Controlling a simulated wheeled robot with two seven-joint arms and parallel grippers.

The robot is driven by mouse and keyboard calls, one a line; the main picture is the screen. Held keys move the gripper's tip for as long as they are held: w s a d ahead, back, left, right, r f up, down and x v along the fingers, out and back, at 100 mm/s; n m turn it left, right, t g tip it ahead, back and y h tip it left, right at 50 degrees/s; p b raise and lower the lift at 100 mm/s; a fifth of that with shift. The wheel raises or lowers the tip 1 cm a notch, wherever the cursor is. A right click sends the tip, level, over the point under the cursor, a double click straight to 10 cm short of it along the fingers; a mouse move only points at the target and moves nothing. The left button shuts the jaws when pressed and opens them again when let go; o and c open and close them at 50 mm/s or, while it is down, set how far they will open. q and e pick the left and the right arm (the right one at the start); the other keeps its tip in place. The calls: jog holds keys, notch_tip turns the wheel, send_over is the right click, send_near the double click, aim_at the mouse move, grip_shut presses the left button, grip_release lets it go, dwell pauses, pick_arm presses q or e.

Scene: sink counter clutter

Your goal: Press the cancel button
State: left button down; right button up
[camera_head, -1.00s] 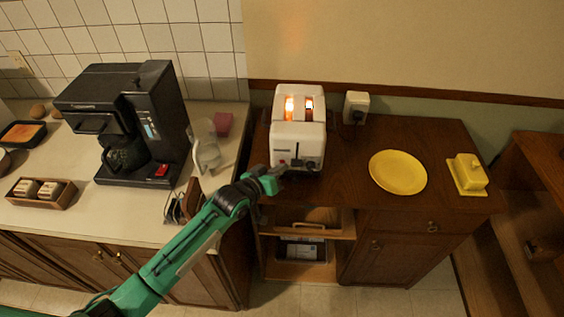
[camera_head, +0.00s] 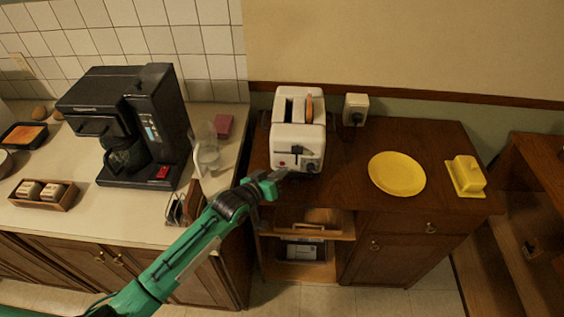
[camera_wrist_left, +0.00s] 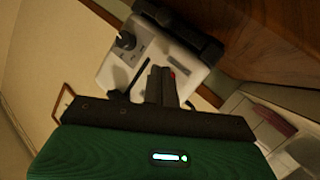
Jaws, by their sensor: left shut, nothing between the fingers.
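A white toaster (camera_head: 297,133) stands on the dark wooden cabinet, with its slots dark and a slice of toast (camera_head: 309,108) showing in the right slot. A small red button (camera_head: 282,163) is on the lower left of its front, beside a dark lever and a dark knob (camera_head: 311,167). My left gripper (camera_head: 277,176) is shut and empty, just in front of the toaster's lower front. In the left wrist view, the shut fingers (camera_wrist_left: 162,84) point at the toaster's front (camera_wrist_left: 150,55), beside the red button (camera_wrist_left: 172,75). I cannot tell whether they touch it. My right gripper is not in view.
A yellow plate (camera_head: 397,173) and a yellow butter dish (camera_head: 466,175) are right of the toaster. A black coffee maker (camera_head: 140,125) stands on the left counter. An open shelf lies below the toaster.

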pick_arm(q)
jog(key=s+p, duration=0.2)
jog(key=s, duration=0.1)
jog(key=shift+s+r, duration=0.15)
jog(key=shift+s, duration=0.15)
jog(key=shift+s+p, duration=0.45)
jog(key=shift+s, duration=0.3)
dwell(0.3)
